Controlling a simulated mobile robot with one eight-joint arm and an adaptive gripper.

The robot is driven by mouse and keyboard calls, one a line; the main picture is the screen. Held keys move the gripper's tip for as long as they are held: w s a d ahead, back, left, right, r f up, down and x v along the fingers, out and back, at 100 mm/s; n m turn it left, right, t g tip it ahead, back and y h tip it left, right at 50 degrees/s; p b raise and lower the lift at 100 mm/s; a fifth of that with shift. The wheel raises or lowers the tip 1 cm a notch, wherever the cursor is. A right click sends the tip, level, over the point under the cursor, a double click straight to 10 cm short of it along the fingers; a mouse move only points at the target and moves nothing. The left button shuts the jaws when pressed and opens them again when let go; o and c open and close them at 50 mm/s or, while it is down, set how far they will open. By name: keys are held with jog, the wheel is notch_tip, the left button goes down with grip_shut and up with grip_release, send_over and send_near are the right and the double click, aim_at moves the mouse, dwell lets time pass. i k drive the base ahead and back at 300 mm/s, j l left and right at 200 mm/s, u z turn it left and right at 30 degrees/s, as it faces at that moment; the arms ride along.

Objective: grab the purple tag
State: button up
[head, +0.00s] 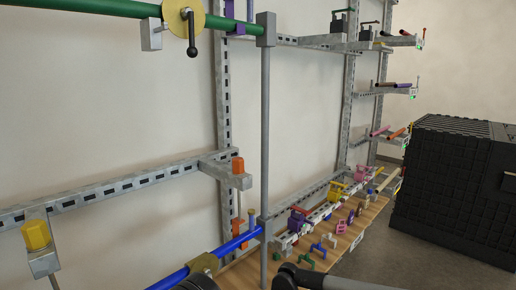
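No purple piece in the head view is clear enough for me to be sure it is the tag. A small purple piece (237,24) sits high up by the green pipe, against the metal upright. A dark purple block (296,222) with a red handle stands at the near end of the row of fittings on the wooden shelf. Both look free of any gripper. Part of my arm shows at the bottom edge, but my gripper's fingers are not in view.
A grey vertical post (265,150) stands in front of the wall rails. A blue pipe (215,256) runs low at the left. The wooden shelf (372,212) holds several small coloured fittings. A large black crate (452,190) stands at the right, with open floor before it.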

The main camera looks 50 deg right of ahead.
aim_at(350, 220)
jog(key=z, duration=2.5)
